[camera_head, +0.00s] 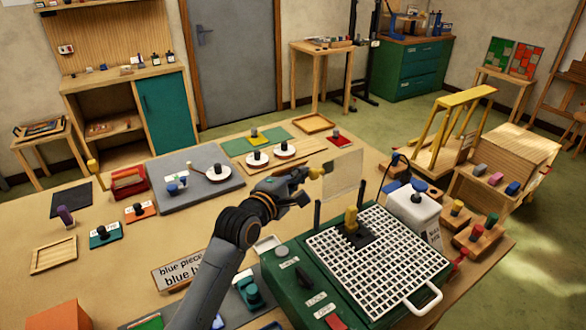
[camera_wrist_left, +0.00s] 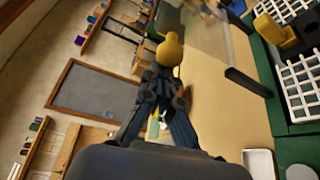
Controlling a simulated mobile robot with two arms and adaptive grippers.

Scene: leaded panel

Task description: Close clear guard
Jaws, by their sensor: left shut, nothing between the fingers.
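The clear guard (camera_head: 346,174) is a see-through panel standing raised at the back edge of a green machine (camera_head: 290,278) with a white grid top (camera_head: 378,262). A yellow knob (camera_head: 318,171) sits at its left edge. The guard (camera_wrist_left: 208,38) and knob (camera_wrist_left: 171,48) also show in the left wrist view. My left gripper (camera_head: 300,178) is beside the knob, on its left. In the wrist view its fingers (camera_wrist_left: 160,88) are together just short of the knob, with nothing between them. I cannot tell whether they touch it. My right gripper is not in view.
A yellow piece on a black base (camera_head: 351,222) stands on the grid. A white box (camera_head: 414,208) with a blue top is right of the guard. Dark upright posts flank the grid's back edge. A sign (camera_head: 178,272) stands left of my arm. The table's left middle has free room.

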